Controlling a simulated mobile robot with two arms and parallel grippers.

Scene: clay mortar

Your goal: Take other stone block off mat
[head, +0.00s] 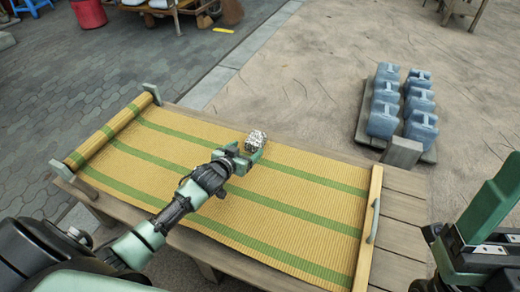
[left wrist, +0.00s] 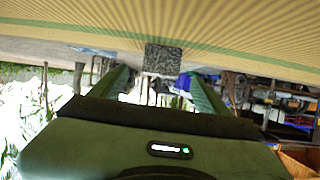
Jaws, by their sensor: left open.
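A speckled grey stone block (head: 256,140) sits at the far edge of the yellow mat with green stripes (head: 300,200), which lies over a wooden table. My left gripper (head: 245,155) reaches across the mat to the block and partly hides its near side. In the left wrist view the block (left wrist: 163,58) is between the two spread green fingers (left wrist: 160,88), with visible gaps on both sides. The left gripper is open. No second block shows on the mat. Green and black parts of my right arm show at the right edge, but its fingertips do not.
The mat's left end is a roll (head: 110,132) with end brackets; a wooden bar (head: 368,230) lies along its right end. Blue-grey weights (head: 420,125) stand on a pallet beyond the table. Bare table planks (head: 400,240) lie right of the mat.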

